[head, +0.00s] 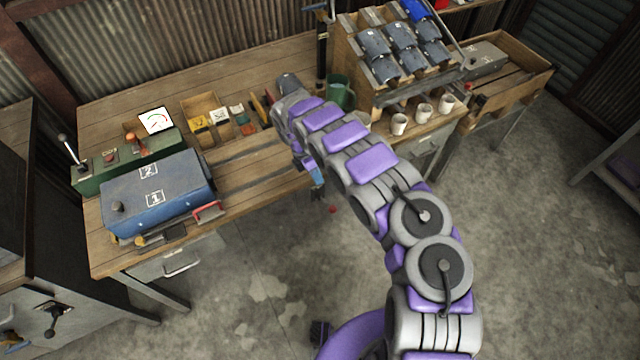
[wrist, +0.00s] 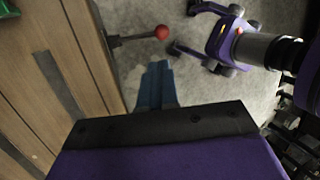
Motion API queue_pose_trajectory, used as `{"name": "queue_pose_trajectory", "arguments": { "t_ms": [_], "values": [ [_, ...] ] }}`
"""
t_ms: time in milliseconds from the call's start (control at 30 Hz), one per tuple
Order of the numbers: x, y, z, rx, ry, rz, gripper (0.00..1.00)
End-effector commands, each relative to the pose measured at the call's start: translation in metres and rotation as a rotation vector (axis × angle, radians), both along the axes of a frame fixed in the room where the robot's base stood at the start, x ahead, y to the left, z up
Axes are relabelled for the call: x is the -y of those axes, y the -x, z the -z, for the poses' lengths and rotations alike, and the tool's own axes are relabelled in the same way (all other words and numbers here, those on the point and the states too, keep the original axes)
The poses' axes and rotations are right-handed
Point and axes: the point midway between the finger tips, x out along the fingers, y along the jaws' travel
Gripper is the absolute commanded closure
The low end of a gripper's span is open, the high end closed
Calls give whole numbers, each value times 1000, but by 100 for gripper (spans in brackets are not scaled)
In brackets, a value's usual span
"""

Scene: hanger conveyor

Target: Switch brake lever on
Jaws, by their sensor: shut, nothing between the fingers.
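A lever with a red ball knob (wrist: 161,32) sticks out from the table's edge in the wrist view; its dark rod (wrist: 132,40) runs level toward the wood. In the head view only the small red knob (head: 333,209) shows, just below my gripper; the rod is hidden or too small to tell. My gripper (wrist: 157,68) has its blue fingers together and empty, pointing toward the knob with a gap between. In the head view my gripper (head: 319,190) hangs beside the table's right front edge, partly hidden by my arm.
The wooden table (head: 245,75) carries a blue machine (head: 160,190) and a green box (head: 120,165) with an upright lever (head: 66,146). A rack of grey cylinders (head: 400,50) and white cups (head: 399,124) stand at the right. Concrete floor (head: 270,285) is open in front.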

Motion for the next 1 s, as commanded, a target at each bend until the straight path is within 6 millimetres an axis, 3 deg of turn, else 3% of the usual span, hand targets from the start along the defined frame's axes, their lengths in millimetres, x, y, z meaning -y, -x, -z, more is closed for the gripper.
{"name": "queue_pose_trajectory", "arguments": {
  "t_ms": [500, 700, 1000],
  "values": [
    [33, 17, 93, -5, 4, 2, 100],
    [40, 20, 112, -5, 4, 2, 100],
    [42, 20, 115, -2, 3, 1, 100]
  ]
}}
